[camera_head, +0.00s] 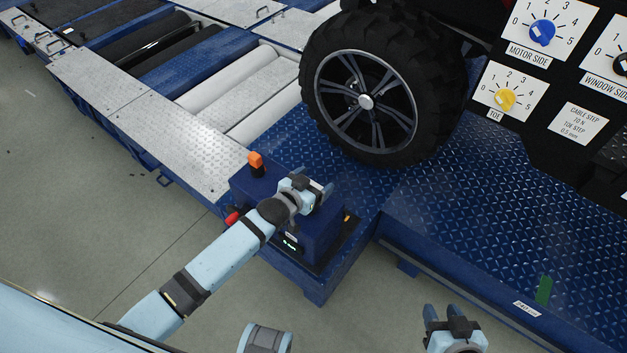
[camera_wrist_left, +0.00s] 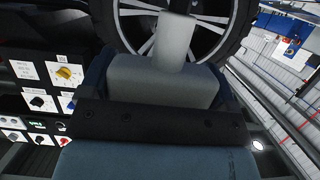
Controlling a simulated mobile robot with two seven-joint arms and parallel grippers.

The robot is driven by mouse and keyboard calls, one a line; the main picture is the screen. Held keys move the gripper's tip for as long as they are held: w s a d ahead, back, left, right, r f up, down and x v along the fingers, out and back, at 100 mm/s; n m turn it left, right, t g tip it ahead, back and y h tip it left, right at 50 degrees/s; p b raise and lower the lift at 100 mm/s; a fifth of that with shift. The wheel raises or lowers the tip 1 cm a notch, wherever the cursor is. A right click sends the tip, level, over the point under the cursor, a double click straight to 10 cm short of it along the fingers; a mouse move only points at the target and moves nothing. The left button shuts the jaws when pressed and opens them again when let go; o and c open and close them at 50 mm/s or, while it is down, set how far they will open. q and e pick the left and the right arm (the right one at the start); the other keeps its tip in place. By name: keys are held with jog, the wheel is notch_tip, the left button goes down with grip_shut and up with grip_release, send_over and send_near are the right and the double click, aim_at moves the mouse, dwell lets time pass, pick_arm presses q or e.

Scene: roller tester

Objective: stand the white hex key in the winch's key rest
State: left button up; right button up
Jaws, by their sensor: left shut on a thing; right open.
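The winch (camera_head: 322,238) is a dark blue box on the blue deck, with an orange-topped black part and a red knob. My left gripper (camera_head: 322,191) is over the top of the winch. In the left wrist view a pale cylinder (camera_wrist_left: 175,42), which looks like part of the white hex key, stands out from my left gripper (camera_wrist_left: 165,65), which is shut on it. The key cannot be made out in the head view, and the winch's key rest cannot be picked out. My right gripper (camera_head: 441,312) is open and empty at the bottom, away from the winch.
A large black tyre (camera_head: 318,100) stands on the blue tread-plate deck (camera_head: 470,230) just behind the winch. Pale rollers (camera_head: 225,85) lie behind to the left. A panel with dials (camera_head: 505,98) is at the upper right. Grey floor is clear at the left.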

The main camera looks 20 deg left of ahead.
pick_arm(q)
jog(key=shift+f, duration=0.3)
jog(key=o, duration=1.4)
jog(key=shift+f, duration=0.1)
